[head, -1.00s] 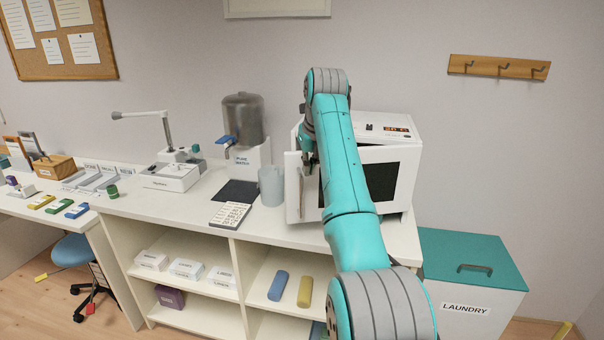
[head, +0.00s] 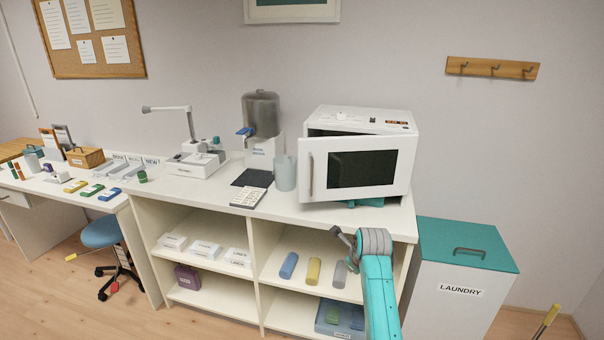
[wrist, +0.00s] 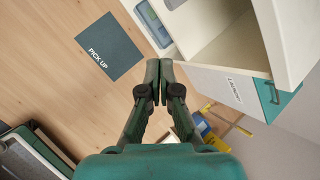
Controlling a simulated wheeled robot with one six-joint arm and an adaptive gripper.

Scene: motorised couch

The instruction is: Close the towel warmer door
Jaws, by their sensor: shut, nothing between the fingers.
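The towel warmer (head: 358,122) is a white box on the counter in the head view. Its white door (head: 405,165) has a dark window and an upright handle (head: 308,175) at its left edge. The door stands ajar: a dark wedge-shaped gap shows along its top and left side, and it meets the body at the right. My gripper (wrist: 159,68) is shut and empty in the wrist view, over the floor. In the head view my arm is low in front of the counter, below and apart from the door.
The counter (head: 335,215) has a cup (head: 285,172) and a water dispenser (head: 262,115) left of the warmer. Open shelves (head: 215,285) are below. A laundry bin (head: 460,290) stands at the right. The wrist view shows a pick-up mat (wrist: 110,45) on the floor.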

